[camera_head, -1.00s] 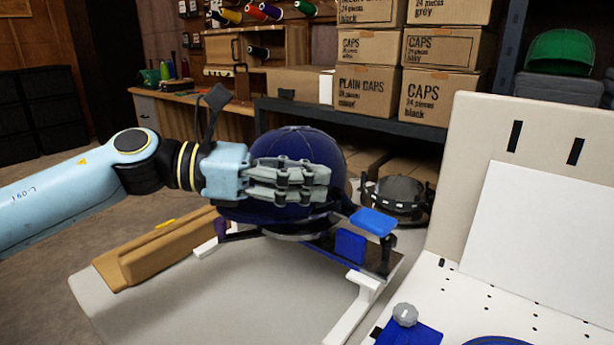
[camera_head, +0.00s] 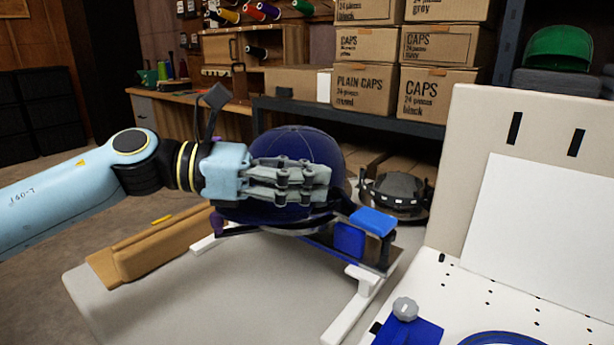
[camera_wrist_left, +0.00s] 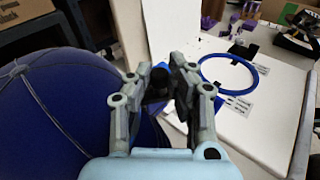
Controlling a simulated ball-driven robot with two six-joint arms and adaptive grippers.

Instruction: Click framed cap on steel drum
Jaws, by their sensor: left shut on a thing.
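The navy cap (camera_head: 290,146) sits dome up in the middle of the head view, with dark frame parts and a blue tab (camera_head: 373,220) around its lower edge. My left gripper (camera_head: 329,183) reaches across the cap's near side from the left and is shut, its fingers pointing right. In the left wrist view the cap (camera_wrist_left: 45,110) fills the left side, and a dark part shows between my fingertips (camera_wrist_left: 162,78). The exact contact is unclear. A round dark-and-metal piece (camera_head: 397,190) stands behind at right and may be the steel drum. My right gripper is out of view.
White legs (camera_head: 352,305) and a metal plate lie under the cap on a pale tabletop (camera_head: 240,290). A brown block (camera_head: 160,245) lies at left. A white pegboard (camera_head: 480,290) with a blue ring (camera_head: 500,338) is at right. Cap cartons (camera_head: 363,88) stand on a shelf behind.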

